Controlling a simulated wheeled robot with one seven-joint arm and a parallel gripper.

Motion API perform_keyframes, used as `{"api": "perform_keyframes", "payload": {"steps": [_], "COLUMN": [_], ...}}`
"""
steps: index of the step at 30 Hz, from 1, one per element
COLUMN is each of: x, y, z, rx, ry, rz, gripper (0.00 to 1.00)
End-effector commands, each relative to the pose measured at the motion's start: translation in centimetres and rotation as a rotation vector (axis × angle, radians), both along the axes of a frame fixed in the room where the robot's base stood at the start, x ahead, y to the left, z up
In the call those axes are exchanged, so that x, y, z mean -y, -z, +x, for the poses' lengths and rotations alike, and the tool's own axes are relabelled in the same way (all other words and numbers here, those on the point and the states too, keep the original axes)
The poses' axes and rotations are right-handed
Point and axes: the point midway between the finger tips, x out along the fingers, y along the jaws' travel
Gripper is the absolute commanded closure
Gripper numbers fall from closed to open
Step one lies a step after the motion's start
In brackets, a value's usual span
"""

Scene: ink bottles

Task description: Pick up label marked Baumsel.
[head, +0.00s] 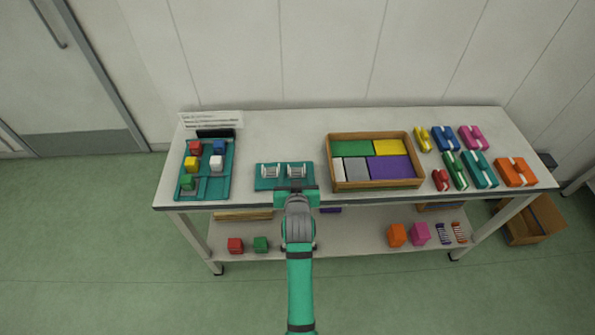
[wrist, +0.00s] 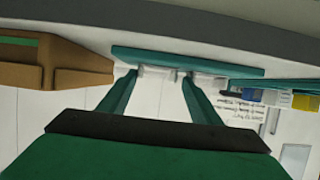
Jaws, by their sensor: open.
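No label with a readable "Baumsel" shows in either view. Two small white-and-grey pieces, a left one (head: 270,171) and a right one (head: 296,170), sit on a small teal tray (head: 262,184) at the table's front middle. They also show in the wrist view as a left piece (wrist: 156,72) and a right piece (wrist: 206,81), near my fingertips. My gripper (head: 297,187) is open and empty, at the tray's front right edge in the head view. Its two teal fingers (wrist: 159,78) point at the tray in the wrist view. Whether they touch anything is unclear.
A wooden box (head: 331,178) with coloured blocks stands close right of the tray. A larger teal tray (head: 206,188) with several cubes is left, with a printed card (head: 211,120) behind it. Coloured bundles (head: 480,168) lie at right. The table (head: 283,132) is bare behind the small tray.

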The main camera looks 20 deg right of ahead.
Motion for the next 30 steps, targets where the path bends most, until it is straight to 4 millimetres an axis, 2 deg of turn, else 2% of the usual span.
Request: {"api": "perform_keyframes", "payload": {"steps": [4,11,12,15,16,25,30], "x": [0.86,1.22,1.23,1.22,1.22,0.98,0.87], "y": [0.5,0.57,0.57,0.58,0.58,0.52,-0.24], "z": [1.02,1.05,1.05,1.04,1.04,1.1,1.17], "rx": [0.0,0.0,0.0,0.0,0.0,0.0,0.001], "ry": [0.008,0.013,0.013,0.013,0.013,0.009,0.008], "rz": [0.0,0.0,0.0,0.0,0.0,0.001,0.0], "gripper": [0.42,0.42,0.45,0.69,0.73,0.73,0.73]}}
